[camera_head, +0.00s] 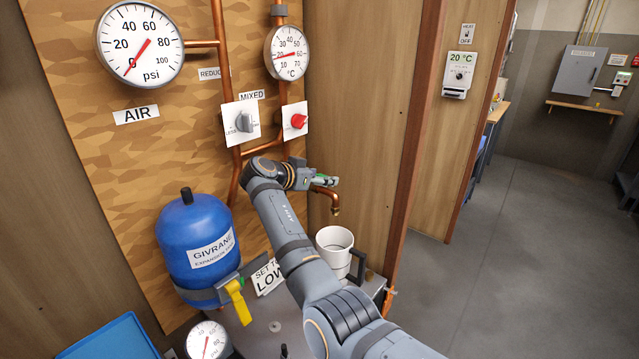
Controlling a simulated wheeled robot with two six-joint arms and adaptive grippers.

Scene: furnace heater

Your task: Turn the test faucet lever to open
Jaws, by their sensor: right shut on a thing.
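The test faucet (326,196) is a copper spout on the wall at the middle of the head view, bent down at its right end. Its green lever (320,180) shows just above the spout, partly hidden by my right gripper. My right gripper (316,181) is at the lever, with its fingers shut on it. The lever's exact angle is hard to tell. My left gripper is out of view.
A white bucket (334,240) stands under the spout. A red knob (299,121) and a grey selector knob (245,121) sit on the panel above my wrist. A blue expansion tank (196,235) and a yellow lever (238,299) are at left. Open floor lies right.

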